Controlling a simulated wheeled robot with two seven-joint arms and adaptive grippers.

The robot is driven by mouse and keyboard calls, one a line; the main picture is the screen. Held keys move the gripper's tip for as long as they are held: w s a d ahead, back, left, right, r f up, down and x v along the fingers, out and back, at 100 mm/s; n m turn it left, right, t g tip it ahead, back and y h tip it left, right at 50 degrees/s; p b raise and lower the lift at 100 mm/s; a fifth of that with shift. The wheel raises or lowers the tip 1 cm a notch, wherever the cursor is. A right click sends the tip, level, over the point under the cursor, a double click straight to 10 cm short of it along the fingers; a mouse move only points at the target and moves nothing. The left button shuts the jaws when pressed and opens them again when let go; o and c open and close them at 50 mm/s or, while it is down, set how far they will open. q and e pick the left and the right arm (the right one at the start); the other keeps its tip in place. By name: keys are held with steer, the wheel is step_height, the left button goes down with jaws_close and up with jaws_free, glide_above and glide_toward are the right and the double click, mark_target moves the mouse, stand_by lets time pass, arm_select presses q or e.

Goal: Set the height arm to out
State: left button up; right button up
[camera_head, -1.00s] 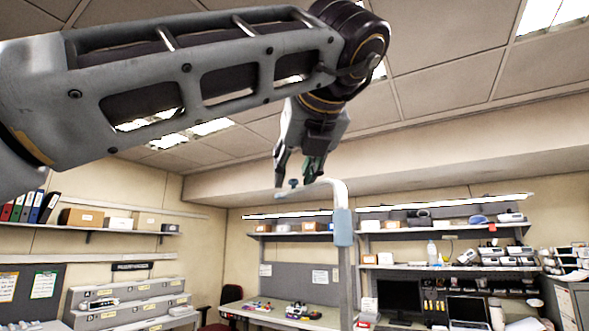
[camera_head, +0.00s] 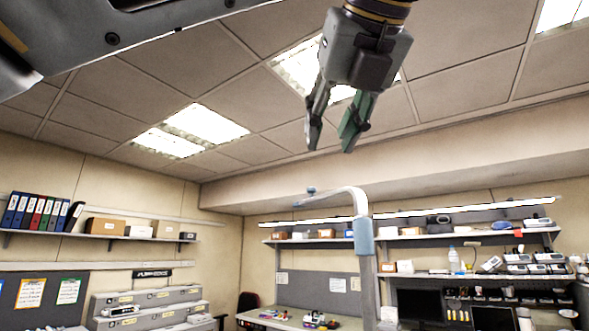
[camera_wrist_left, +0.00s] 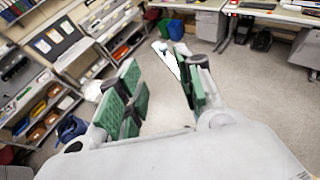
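The height arm (camera_head: 335,196) is a pale curved bar at the top of a grey post, with a blue sleeve (camera_head: 364,236) below its bend. Its free end points left and carries a small blue knob (camera_head: 311,190). My left gripper (camera_head: 330,147) is open and empty above the bar, apart from it, with its green-padded fingers pointing down. In the left wrist view a pale bar with a blue end (camera_wrist_left: 166,57), seemingly the height arm, shows beyond the open fingers of the left gripper (camera_wrist_left: 162,70). My right gripper is out of view.
A workbench (camera_head: 290,320) with small coloured items stands behind the post. Wall shelves with boxes and devices run along the back. A shelf of binders (camera_head: 38,212) and a grey drawer unit (camera_head: 150,308) are at left. The space around the bar looks clear.

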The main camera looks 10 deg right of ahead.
arm_select(q)
steer(key=shift+s+r, duration=0.1)
steer(key=shift+s, duration=0.15)
